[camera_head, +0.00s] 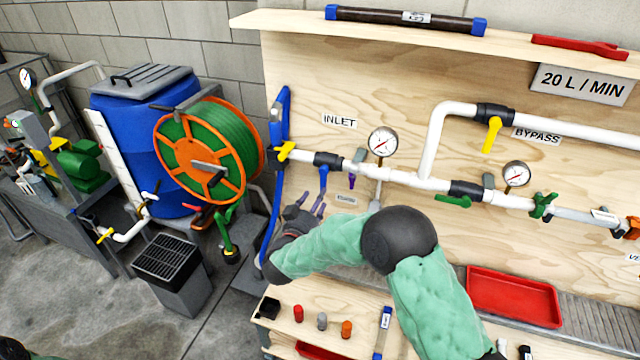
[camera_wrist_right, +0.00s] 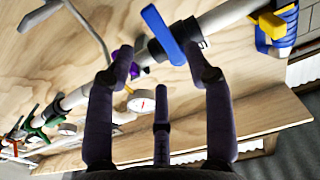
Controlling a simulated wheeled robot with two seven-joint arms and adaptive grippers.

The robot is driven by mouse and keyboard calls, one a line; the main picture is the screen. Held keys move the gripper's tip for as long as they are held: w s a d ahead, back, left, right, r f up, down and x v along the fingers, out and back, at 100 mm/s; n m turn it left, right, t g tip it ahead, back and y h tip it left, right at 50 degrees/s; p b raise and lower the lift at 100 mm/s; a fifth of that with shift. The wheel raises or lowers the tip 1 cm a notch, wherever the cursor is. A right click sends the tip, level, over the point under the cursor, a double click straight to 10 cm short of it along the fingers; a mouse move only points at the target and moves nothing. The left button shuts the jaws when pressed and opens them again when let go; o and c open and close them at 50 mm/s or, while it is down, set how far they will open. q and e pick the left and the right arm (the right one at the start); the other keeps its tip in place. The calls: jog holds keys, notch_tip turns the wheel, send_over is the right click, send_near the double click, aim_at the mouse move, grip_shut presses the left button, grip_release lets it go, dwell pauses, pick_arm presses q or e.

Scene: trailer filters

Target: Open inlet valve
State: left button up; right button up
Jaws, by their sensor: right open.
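The inlet valve has a dark body (camera_head: 328,159) on the white pipe, below the INLET label (camera_head: 340,121). Its blue lever (camera_head: 323,178) hangs down, across the pipe's line. In the right wrist view the blue lever (camera_wrist_right: 163,34) lies ahead of the fingers, toward the upper middle. My right gripper (camera_head: 312,204) is just below the lever in the head view, its fingers pointing up toward it. In the wrist view the gripper (camera_wrist_right: 160,75) is open and empty, its fingers spread around the lever's free end; contact is not clear. My left gripper is out of sight.
A yellow handle (camera_head: 285,151) is left of the inlet valve. A small purple handle (camera_head: 351,182) and a pressure gauge (camera_head: 383,141) are close on its right. The bypass has a yellow lever (camera_head: 491,134). A red tray (camera_head: 513,296) lies on the bench below.

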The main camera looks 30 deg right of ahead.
aim_at(325, 184)
jog(key=b+x, duration=0.1)
jog(key=x, duration=0.7)
jog(key=shift+w+b, duration=0.1)
jog(key=shift+b, duration=0.2)
grip_shut()
